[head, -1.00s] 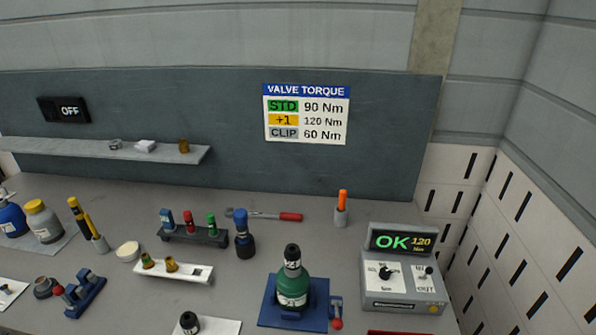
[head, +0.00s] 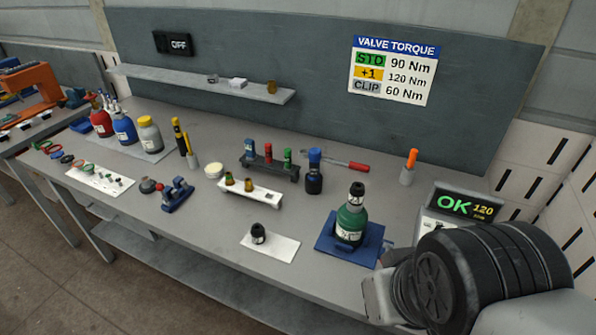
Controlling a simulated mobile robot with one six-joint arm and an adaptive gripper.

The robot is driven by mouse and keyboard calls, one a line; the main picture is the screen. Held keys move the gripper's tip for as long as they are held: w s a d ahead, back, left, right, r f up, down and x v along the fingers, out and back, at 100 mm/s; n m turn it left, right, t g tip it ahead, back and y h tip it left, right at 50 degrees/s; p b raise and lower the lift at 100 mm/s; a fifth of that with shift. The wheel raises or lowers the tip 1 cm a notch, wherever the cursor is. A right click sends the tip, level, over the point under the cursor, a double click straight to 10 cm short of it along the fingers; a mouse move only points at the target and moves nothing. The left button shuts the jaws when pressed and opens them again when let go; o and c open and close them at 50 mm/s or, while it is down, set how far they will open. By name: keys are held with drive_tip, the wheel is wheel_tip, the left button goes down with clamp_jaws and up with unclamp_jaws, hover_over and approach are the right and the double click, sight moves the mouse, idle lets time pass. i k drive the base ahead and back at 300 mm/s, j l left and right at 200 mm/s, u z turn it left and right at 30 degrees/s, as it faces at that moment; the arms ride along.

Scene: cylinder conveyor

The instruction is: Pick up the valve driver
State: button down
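A short black tool with a blue top (head: 314,171) stands upright on the bench, right of a dark rack (head: 268,168) that holds small blue, red and green-topped pieces. It looks most like the valve driver, but I cannot be sure. A green bottle (head: 351,222) with a black valve on top stands in a blue base (head: 330,243) in front of it. A part of my arm fills the lower right corner, over the grey torque box. My gripper's fingers do not show.
A small black part (head: 258,233) stands on a white plate (head: 283,248). A white holder (head: 268,193) with brass fittings, a red-handled wrench (head: 345,166) and an orange-handled tool (head: 410,160) are nearby. The torque box display (head: 466,206) reads OK 120. The bench front is mostly bare.

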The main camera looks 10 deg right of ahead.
sight(315, 154)
drive_tip(key=i+j, duration=0.25)
drive_tip(key=i, duration=0.15)
drive_tip(key=i+j+u, duration=0.15)
drive_tip(key=i+j, duration=0.15)
drive_tip(key=i, duration=0.05)
